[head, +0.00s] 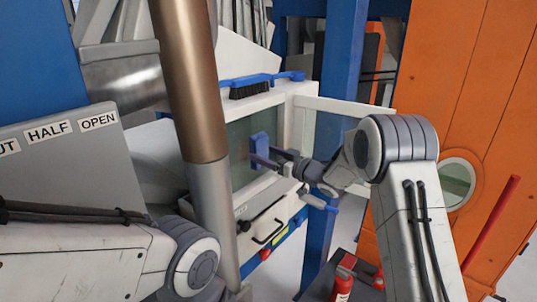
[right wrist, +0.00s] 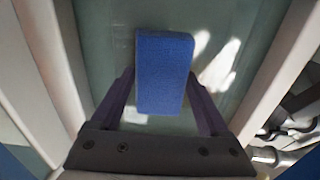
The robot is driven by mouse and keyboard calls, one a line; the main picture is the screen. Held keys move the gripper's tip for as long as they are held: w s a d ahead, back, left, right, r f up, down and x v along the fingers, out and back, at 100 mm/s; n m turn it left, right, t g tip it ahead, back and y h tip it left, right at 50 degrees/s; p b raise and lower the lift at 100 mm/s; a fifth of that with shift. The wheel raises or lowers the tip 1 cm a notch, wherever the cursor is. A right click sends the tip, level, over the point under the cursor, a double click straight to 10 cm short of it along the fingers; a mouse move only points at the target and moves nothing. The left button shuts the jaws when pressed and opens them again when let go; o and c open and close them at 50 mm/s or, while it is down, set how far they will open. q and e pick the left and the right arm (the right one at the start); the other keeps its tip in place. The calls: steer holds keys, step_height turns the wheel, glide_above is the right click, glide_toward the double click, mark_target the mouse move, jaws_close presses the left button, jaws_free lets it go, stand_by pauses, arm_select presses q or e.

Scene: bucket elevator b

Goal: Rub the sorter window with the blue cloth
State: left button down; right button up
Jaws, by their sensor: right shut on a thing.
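The sorter window (head: 241,140) is a greenish pane in a white frame on the machine's front, and its glass (right wrist: 112,30) fills the middle of the right wrist view. My right gripper (head: 268,158) is in front of the pane, shut on the blue cloth (head: 259,146), a folded block-like pad. In the right wrist view the cloth (right wrist: 162,75) sits between the two fingers, its broad face over the glass. It looks to be at or very near the pane; I cannot tell if it touches. My left gripper is out of view; only its arm shows.
A blue-handled brush (head: 262,84) lies on top of the window housing. A white framed door (head: 340,106) stands open right of the pane. A black handle (head: 266,232) sits below.

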mark_target(267, 142)
steer(key=shift+s+a+b, duration=0.95)
steer(key=shift+s+a, duration=0.9)
steer(key=shift+s, duration=0.15)
steer(key=shift+s+a+b, duration=0.7)
steer(key=shift+s+a, duration=0.45)
steer(key=shift+a, duration=0.15)
steer(key=shift+r+p, duration=1.1)
steer(key=shift+r, duration=0.4)
steer(key=shift+w+d+p, duration=0.4)
steer(key=shift+w+d, duration=0.95)
steer(key=shift+w+d+f+p, duration=0.1)
steer(key=shift+w+d+p, duration=0.95)
steer(key=shift+w+d, duration=1.5)
steer(key=shift+a, duration=0.1)
